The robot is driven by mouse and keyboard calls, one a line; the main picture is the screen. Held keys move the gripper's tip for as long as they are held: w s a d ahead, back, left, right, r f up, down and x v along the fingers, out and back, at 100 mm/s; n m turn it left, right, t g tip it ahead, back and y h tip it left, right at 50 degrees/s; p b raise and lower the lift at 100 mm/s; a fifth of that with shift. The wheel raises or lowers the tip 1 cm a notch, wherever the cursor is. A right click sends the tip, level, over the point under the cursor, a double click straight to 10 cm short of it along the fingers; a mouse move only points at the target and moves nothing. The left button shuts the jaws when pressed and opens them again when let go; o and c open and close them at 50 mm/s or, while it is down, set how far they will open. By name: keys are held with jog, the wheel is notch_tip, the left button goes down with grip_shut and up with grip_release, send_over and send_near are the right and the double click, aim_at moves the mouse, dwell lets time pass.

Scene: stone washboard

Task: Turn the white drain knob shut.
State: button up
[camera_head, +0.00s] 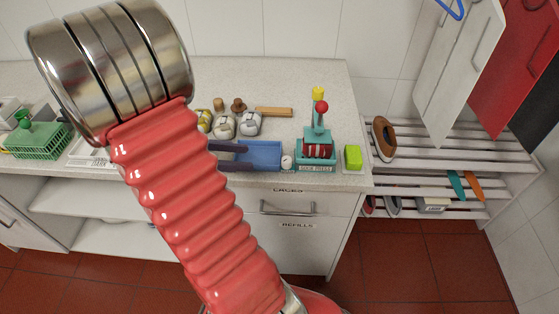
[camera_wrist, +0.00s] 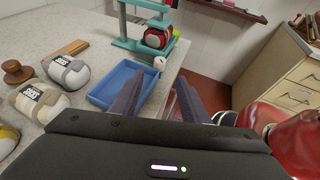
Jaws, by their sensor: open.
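The white knob (camera_head: 287,162) is a small round piece at the right end of the blue tray (camera_head: 265,152), near the counter's front edge. In the wrist view the knob (camera_wrist: 159,63) shows just beyond the fingertips, roughly between them. The blue tray (camera_wrist: 106,92) lies to the left of the fingers there. My gripper (camera_wrist: 160,78) has two dark fingers spread apart with nothing between them. In the head view my gripper (camera_head: 246,157) reaches over the tray from the left, short of the knob and apart from it. The knob's turn angle is too small to tell.
A teal stand (camera_head: 316,150) with a red-and-white roll is close right of the knob. A green block (camera_head: 353,157) is farther right. Wrapped rolls (camera_head: 250,123) and a wooden strip (camera_head: 274,112) lie behind the tray. A drawer handle (camera_head: 287,208) sticks out below.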

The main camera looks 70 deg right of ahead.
aim_at(280, 166)
jog(key=x, duration=1.2)
jog(key=shift+c, duration=0.2)
jog(key=shift+a, duration=0.1)
grip_shut()
